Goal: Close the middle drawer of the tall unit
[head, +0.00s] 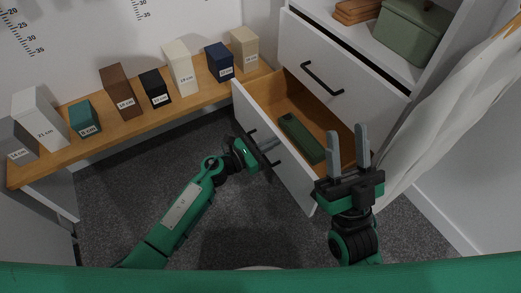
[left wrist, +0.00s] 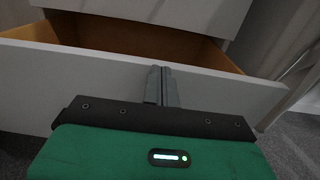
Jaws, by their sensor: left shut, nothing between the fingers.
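The tall unit (head: 420,103) stands at the upper right with its middle drawer (head: 297,187) pulled out. The drawer has a white front, a wooden interior and a dark bar handle, and a green box (head: 302,138) lies inside. My left gripper (head: 270,157) is shut and empty at the outer face of the drawer front, near the handle. In the left wrist view its fingertips (left wrist: 160,72) point at the drawer front (left wrist: 220,90); I cannot tell whether they touch. My right gripper (head: 349,148) is open and empty, fingers upward, by the drawer's right end.
The drawer above (head: 338,75) is shut. An open shelf holds a green bin (head: 413,28) and wooden pieces (head: 357,11). A wooden bench (head: 150,110) with several labelled blocks runs along the left wall. A white curtain (head: 450,110) hangs at right. Grey carpet (head: 120,190) is clear.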

